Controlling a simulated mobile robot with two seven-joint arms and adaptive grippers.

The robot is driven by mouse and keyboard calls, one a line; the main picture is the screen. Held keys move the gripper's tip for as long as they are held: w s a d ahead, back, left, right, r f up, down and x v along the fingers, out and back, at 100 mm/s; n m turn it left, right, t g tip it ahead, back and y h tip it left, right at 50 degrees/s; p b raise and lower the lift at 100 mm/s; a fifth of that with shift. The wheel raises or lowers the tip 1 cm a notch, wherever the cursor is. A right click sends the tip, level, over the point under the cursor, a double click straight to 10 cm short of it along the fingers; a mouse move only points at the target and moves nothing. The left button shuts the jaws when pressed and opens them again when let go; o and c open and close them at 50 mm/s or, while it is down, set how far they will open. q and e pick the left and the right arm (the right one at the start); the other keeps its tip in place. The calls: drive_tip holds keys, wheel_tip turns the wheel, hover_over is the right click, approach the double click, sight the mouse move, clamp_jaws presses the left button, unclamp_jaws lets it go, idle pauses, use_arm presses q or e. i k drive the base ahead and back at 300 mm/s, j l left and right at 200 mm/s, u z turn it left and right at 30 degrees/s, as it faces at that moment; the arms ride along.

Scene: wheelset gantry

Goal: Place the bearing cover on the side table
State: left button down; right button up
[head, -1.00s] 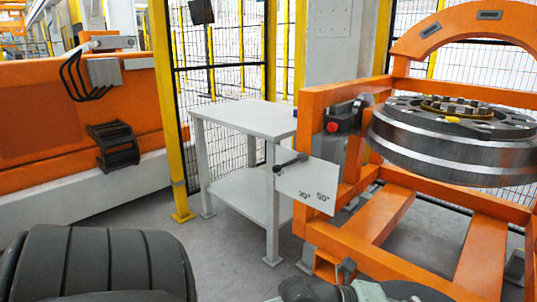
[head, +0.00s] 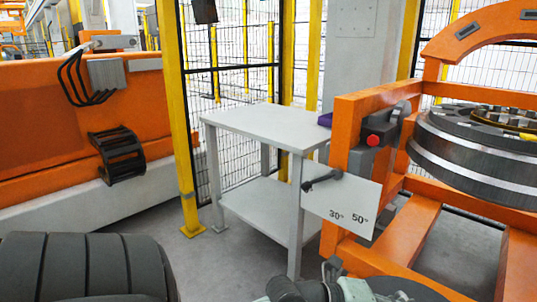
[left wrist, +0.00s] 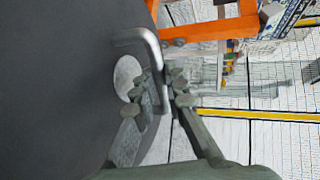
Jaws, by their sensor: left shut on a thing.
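The bearing cover (left wrist: 60,80) fills the left of the left wrist view as a large dark grey surface with a bent metal handle (left wrist: 150,45). My left gripper (left wrist: 168,85) is shut on this handle. The cover's far edge and overall outline are out of that view. The light grey side table (head: 255,122) stands left of centre in the head view, with a bare top and a lower shelf.
An orange gantry frame (head: 343,150) stands right of the table, holding a large metal wheel-like part (head: 465,145). A white angle plate (head: 340,205) sticks out near the table's front right leg. A small purple item (head: 325,119) shows at the table's right edge. A mesh fence (head: 235,80) is behind.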

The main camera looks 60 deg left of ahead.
sight(274, 123)
drive_tip(key=j+u, duration=0.1)
drive_tip(key=j, duration=1.4)
drive_tip(key=j+u, duration=0.15)
drive_tip(key=j, duration=0.6)
drive_tip(key=i+j+u, duration=0.1)
drive_tip(key=j, duration=0.65)
drive_tip(key=i+j, duration=0.15)
drive_tip(key=j, duration=0.55)
drive_tip(key=k+j+u, duration=0.05)
